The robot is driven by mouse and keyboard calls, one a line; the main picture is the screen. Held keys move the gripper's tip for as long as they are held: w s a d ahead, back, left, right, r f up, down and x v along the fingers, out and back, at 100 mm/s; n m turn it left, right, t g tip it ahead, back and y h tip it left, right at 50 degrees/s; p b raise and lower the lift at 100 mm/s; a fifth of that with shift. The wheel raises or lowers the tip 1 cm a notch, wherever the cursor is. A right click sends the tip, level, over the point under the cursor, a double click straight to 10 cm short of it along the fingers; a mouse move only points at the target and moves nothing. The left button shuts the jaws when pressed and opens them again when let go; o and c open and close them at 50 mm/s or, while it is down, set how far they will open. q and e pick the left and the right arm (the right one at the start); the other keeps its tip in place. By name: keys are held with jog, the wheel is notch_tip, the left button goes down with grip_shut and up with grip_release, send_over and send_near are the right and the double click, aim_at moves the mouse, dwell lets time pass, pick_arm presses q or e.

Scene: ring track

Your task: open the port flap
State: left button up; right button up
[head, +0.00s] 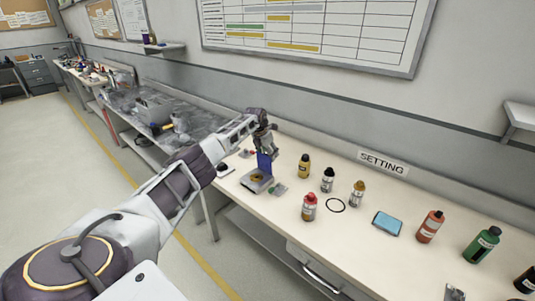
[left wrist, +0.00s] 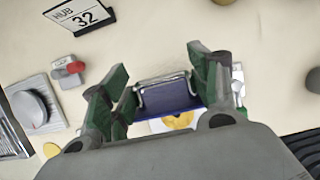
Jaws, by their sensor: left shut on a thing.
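The port flap (head: 264,163) is a blue panel standing upright on a small grey unit (head: 253,186) on the bench. A yellow-orange round part shows in the unit beneath it. My left gripper (head: 270,151) reaches down from above and is shut on the flap's upper part. In the left wrist view the flap (left wrist: 172,103) lies between the green fingers of my left gripper (left wrist: 158,78). The yellow part shows just below the flap there, partly hidden by the gripper body. My right gripper is not in view.
A yellow bottle (head: 304,167), a red-capped bottle (head: 309,208) and several other bottles stand to the right. A black ring (head: 327,203) and a blue pad (head: 388,223) lie among them. A "HUB 32" sign (left wrist: 80,14) and a red knob (left wrist: 75,68) are near the gripper.

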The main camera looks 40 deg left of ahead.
pick_arm(q)
jog(key=o, duration=1.1)
jog(key=shift+w+d+f, duration=0.1)
jog(key=shift+d, duration=0.3)
jog(key=shift+o, duration=0.6)
jog(key=shift+w, duration=0.15)
jog(key=shift+a, duration=0.3)
jog(key=v, duration=1.2)
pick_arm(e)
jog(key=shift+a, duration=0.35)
